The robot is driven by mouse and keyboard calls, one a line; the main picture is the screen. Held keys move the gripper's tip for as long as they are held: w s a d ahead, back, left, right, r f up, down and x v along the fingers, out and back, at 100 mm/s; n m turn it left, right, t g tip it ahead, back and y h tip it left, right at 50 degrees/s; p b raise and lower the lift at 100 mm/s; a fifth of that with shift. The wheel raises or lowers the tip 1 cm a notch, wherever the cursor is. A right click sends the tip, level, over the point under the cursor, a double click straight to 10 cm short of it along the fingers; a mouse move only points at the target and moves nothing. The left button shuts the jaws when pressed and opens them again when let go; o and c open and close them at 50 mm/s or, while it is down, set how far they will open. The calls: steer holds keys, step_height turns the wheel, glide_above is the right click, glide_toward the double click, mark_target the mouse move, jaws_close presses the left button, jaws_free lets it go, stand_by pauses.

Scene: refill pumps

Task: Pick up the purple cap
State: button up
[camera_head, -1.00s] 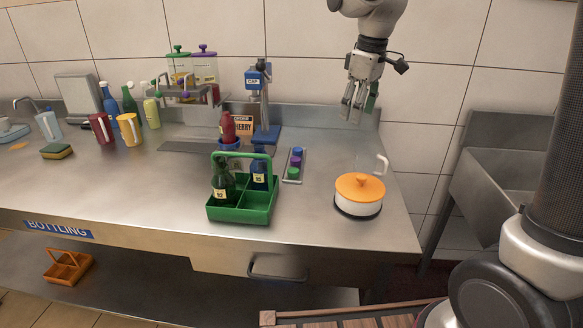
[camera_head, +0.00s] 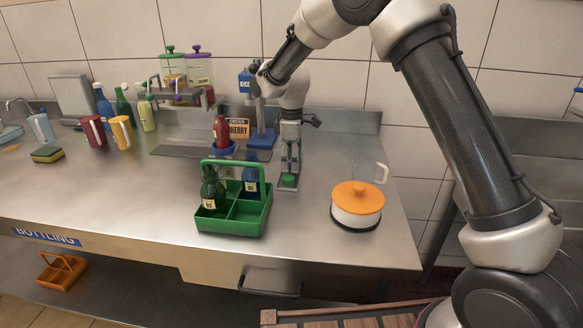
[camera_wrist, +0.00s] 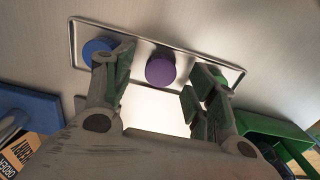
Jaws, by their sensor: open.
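The purple cap (camera_wrist: 160,68) lies in a shallow metal tray (camera_wrist: 150,36), between a blue cap (camera_wrist: 95,48) and a green cap (camera_wrist: 222,82) in the wrist view. My gripper (camera_wrist: 163,80) is open and empty, with its green-padded fingers to either side of the purple cap as seen from the wrist. I cannot tell how high the fingertips are above the tray. In the head view my gripper (camera_head: 289,166) points down over the tray and hides the purple cap.
A green bottle carrier (camera_head: 233,220) stands close in front and left of my gripper. A blue capping press (camera_head: 262,140) stands behind. A white pot with an orange lid (camera_head: 357,205) stands to the right. Bare counter lies between pot and carrier.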

steer(key=shift+f, duration=0.5)
steer(key=shift+c, duration=0.2)
steer(key=c, duration=0.8)
steer(key=shift+o, duration=0.2)
steer(key=shift+r, duration=0.1)
